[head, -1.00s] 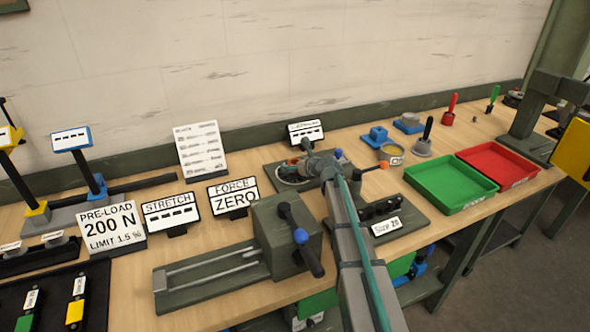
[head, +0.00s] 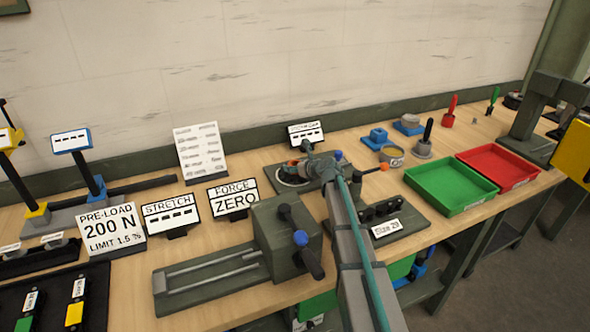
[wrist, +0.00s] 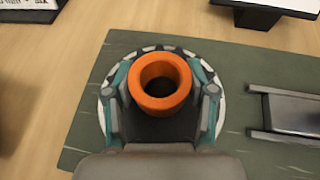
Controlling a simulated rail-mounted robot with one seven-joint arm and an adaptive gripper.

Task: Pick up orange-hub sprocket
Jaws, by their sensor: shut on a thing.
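The orange-hub sprocket (wrist: 161,82) shows in the wrist view as an orange ring-shaped hub above a dark toothed wheel on a pale round disc. My gripper (wrist: 163,95) has its two teal-and-grey fingers on either side of the hub and is shut on it. I cannot tell whether the sprocket is lifted off the disc.
A green base plate (wrist: 238,75) lies under the sprocket, with a grey rail (wrist: 295,112) at its right. A vise-like block (head: 285,235) stands left of my arm. A green tray (head: 450,183) and a red tray (head: 500,167) stand to the right. A small sign (head: 305,133) stands behind.

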